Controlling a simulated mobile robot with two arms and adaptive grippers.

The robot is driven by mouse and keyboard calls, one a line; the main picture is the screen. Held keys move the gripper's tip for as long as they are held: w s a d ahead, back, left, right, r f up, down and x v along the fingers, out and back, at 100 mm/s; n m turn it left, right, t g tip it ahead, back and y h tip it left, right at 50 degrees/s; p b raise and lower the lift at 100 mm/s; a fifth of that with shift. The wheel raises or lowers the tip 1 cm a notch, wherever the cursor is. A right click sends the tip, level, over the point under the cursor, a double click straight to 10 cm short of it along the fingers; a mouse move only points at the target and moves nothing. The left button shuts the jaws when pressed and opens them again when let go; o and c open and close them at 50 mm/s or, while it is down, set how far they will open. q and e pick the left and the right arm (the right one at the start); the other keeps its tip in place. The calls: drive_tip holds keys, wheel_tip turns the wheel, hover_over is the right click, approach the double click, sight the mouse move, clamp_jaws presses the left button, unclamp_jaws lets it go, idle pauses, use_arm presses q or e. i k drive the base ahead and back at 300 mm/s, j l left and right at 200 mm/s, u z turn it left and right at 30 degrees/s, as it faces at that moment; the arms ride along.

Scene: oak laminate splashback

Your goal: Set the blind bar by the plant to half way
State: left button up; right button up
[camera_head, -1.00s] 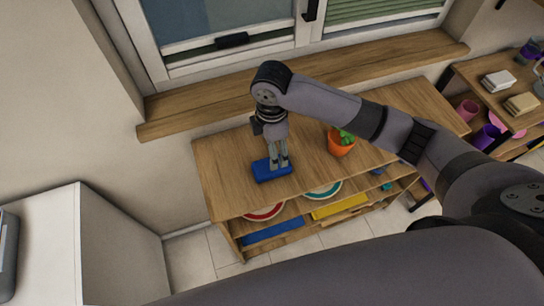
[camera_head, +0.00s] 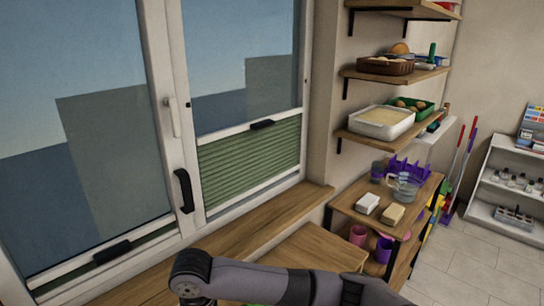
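Two window blinds are in view. The left bar (camera_head: 60,271) has a black grip (camera_head: 112,252) and sits low in its pane, with a thin green strip below it. The right bar (camera_head: 228,133) has a black grip (camera_head: 262,124) and sits higher, with a green pleated blind (camera_head: 250,165) filling the pane below it. The pane tops are cut off. Of the plant, only a sliver of green shows at the bottom edge. My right arm crosses the bottom, its wrist (camera_head: 192,272) below the left window. Both grippers are out of view.
A wooden sill (camera_head: 265,222) runs under the windows above a low wooden unit (camera_head: 310,250). A shelf unit with a white block (camera_head: 367,203) and a glass jug (camera_head: 404,186) stands right. Wall shelves hold a white tray (camera_head: 382,122). A black window handle (camera_head: 184,191) sticks out.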

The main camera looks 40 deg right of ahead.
sight(267, 121)
drive_tip(key=z, duration=1.1)
